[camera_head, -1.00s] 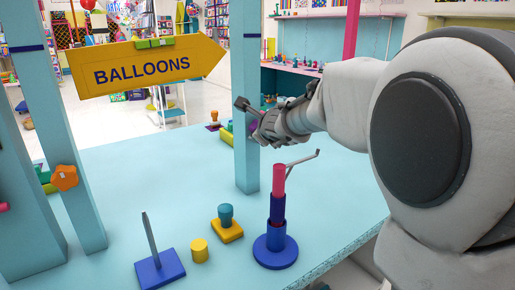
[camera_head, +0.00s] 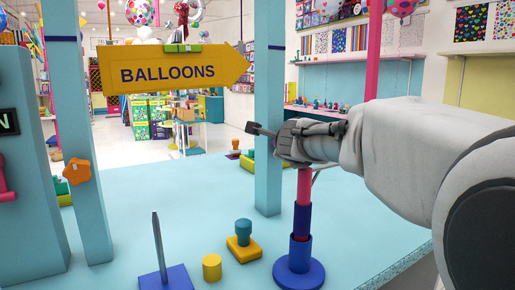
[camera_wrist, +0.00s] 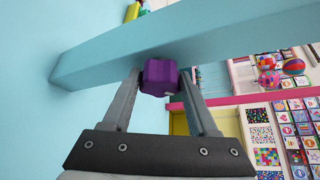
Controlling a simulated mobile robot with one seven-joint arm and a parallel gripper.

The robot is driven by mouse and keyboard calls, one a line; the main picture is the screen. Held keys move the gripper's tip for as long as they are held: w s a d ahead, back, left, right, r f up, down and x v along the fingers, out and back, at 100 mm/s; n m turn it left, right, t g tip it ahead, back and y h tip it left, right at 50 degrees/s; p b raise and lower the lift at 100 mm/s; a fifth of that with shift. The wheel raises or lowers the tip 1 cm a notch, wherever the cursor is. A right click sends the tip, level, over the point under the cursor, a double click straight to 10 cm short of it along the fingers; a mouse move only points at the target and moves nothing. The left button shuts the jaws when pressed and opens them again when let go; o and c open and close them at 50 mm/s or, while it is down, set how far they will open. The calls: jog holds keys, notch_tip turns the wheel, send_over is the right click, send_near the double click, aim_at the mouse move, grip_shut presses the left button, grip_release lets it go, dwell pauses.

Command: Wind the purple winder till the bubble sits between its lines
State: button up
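The purple winder (camera_wrist: 159,77) is a faceted knob on a light-blue post, which spans the top of the wrist view. My gripper (camera_wrist: 159,73) has one finger on each side of it, with no clear gap at the tips, so it appears shut on the winder. In the head view my gripper (camera_head: 265,131) is at the right light-blue post (camera_head: 268,185); the winder is hidden there. A small green level (camera_head: 183,48) sits on top of the yellow BALLOONS sign (camera_head: 170,75) between the posts. Its bubble and lines are too small to read.
An orange knob (camera_head: 77,171) is on the left post. On the blue table (camera_head: 150,215) stand a blue-based spike (camera_head: 160,248), a yellow cylinder (camera_head: 212,267), a teal-topped stamp (camera_head: 243,240) and a pink-and-blue stand (camera_head: 300,262) below my arm.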

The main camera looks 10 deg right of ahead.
jog(key=o, duration=0.4)
jog(key=shift+c, duration=0.2)
jog(key=s, duration=0.1)
jog(key=s+d, duration=0.1)
jog(key=shift+s+d, duration=0.1)
jog(key=shift+s, duration=0.3)
jog(key=m+g+y+p, duration=0.2)
jog(key=m+y+p, duration=0.2)
jog(key=p, duration=1.3)
jog(key=m+g+y+p, duration=0.3)
jog(key=m+y+p, duration=0.2)
jog(key=p, duration=1.3)
jog(key=shift+m, duration=0.8)
